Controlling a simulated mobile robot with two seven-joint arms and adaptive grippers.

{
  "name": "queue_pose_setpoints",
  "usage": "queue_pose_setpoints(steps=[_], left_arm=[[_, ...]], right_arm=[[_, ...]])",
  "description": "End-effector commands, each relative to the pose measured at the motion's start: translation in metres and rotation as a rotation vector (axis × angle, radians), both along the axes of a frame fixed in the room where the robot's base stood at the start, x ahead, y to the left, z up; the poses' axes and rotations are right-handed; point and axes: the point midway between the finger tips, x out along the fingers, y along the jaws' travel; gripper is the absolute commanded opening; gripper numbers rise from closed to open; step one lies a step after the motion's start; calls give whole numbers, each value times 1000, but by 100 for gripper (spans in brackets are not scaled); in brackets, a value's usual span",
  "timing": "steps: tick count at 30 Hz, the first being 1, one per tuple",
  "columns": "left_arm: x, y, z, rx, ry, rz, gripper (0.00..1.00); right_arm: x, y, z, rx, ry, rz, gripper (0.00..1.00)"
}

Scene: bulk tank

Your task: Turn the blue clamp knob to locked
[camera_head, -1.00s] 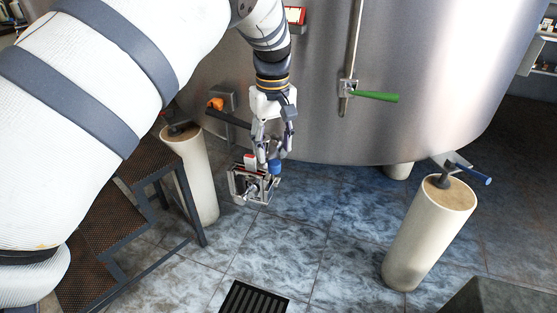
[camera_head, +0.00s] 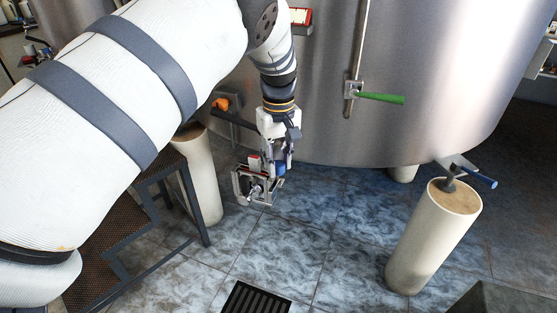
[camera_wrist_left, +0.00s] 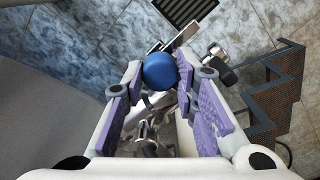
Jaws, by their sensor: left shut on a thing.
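The blue clamp knob (camera_wrist_left: 160,71) is a round ball between the two purple-padded fingers of my left gripper (camera_wrist_left: 158,84) in the left wrist view. In the head view the knob (camera_head: 280,168) shows just below my left gripper (camera_head: 276,160), beside a small metal clamp assembly (camera_head: 255,189) with a red part on top. The gripper is shut on the knob and points down at it. The fingers hide part of the knob's sides and its mount. My right gripper is in neither view.
A large steel tank (camera_head: 430,80) fills the back, with a green-handled lever (camera_head: 380,98) and an orange-handled one (camera_head: 221,104). A post with a blue-handled valve (camera_head: 435,235) stands right. Dark metal steps (camera_head: 125,235) stand left. A floor drain (camera_head: 257,300) lies in front.

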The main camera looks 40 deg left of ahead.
Motion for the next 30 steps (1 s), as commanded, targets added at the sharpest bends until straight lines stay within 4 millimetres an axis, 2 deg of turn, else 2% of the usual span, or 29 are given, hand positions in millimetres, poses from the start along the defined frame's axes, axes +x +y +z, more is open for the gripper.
queue_pose_setpoints(steps=[11, 30], left_arm=[[0, 0, 2, -2, -1, -194, 0], [-1, 0, 0, 0, 2, -802, 0]], right_arm=[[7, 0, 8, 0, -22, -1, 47], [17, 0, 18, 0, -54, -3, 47]])
